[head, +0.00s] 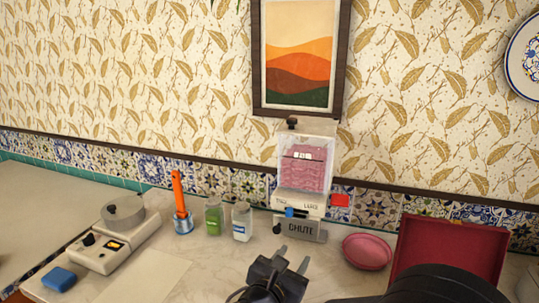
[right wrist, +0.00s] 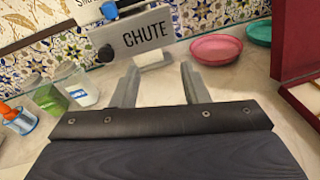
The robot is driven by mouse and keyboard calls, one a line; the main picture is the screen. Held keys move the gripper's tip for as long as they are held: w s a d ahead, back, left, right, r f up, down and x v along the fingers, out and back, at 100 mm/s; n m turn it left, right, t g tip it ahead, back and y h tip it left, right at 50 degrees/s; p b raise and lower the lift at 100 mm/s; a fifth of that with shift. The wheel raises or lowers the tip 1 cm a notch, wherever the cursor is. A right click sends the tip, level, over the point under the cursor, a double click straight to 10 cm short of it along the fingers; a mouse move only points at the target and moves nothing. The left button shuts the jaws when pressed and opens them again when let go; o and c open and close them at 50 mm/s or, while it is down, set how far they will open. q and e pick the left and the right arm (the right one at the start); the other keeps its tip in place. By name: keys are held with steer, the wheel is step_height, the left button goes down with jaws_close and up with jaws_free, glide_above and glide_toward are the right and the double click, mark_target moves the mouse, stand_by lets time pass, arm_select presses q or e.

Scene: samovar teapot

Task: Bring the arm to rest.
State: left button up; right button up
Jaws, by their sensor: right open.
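My right gripper (head: 293,257) is at the bottom middle of the head view, in front of the dispenser's grey CHUTE plate (head: 300,231). Its two fingers are apart with nothing held between them. In the right wrist view the open fingers (right wrist: 158,72) point toward the CHUTE plate (right wrist: 145,36). A small white piece (right wrist: 154,59) shows below that plate, beyond the fingertips; I cannot tell what it is. The dispenser has a clear box (head: 306,150) with pink contents on top. My left gripper is not in view.
A pink dish (head: 367,251) and an open red box (head: 449,250) stand to the right. Two small jars (head: 214,217) and a blue cup (head: 183,224) with an orange-handled tool stand left. A cream scale-like device (head: 117,242) and blue block (head: 59,279) are farther left.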

steer(key=s+d+f+m+g+y, duration=0.1)
steer(key=s+d+f+m+g, duration=0.2)
steer(key=s+d+m+g, duration=0.45)
steer(key=s+d+f+m+g+y, duration=0.1)
steer(key=s+d+f+m+g, duration=0.2)
steer(key=s+d+m, duration=0.55)
steer(key=s+r+m+t+y+p, duration=0.1)
steer(key=s+r+m+y, duration=0.2)
steer(key=s+m+y, duration=0.6)
steer(key=shift+s+m+t, duration=0.35)
steer(key=shift+s+m, duration=0.05)
steer(key=shift+m, duration=2.5)
